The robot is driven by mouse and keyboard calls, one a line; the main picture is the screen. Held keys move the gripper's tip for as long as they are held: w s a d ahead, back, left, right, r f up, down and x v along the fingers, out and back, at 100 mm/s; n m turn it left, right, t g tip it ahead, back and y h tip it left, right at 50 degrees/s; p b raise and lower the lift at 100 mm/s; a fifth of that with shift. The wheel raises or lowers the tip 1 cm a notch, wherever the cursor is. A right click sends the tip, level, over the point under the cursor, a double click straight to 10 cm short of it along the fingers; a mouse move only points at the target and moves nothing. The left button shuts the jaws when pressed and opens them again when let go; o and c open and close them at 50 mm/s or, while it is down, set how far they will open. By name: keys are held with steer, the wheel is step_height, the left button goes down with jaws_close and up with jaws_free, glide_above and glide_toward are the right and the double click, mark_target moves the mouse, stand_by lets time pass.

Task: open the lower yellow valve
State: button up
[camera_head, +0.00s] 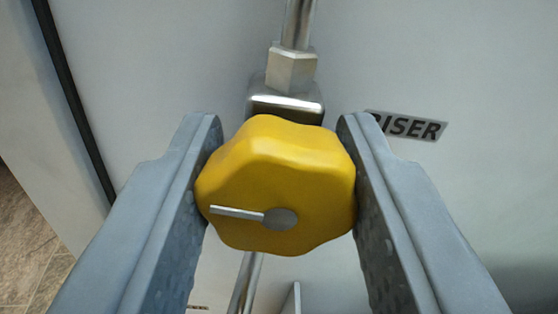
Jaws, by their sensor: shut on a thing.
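A yellow valve knob (290,165) with a lobed rim fills the middle of the view. Its face carries a grey centre disc and a light pointer line that runs from the centre to the left. My gripper (278,185) is shut on the knob, with one grey finger against its left side and the other against its right side. Behind the knob is a metal valve body (286,104) with a hex fitting (291,68) above it. The inner finger faces are partly hidden by the knob.
A metal pipe (299,22) runs up from the fitting, and another pipe (245,283) shows below the knob. A light grey panel (460,60) stands behind, with a partly covered label ending in "ISER" (410,127). A dark vertical strip (75,100) and brown floor (28,245) are at the left.

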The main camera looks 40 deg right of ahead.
steer(key=shift+n, duration=0.3)
steer(key=o, duration=1)
steer(key=shift+s, duration=0.1)
steer(key=v, duration=1.7)
steer(key=shift+s, duration=0.15)
steer(key=x, duration=1.5)
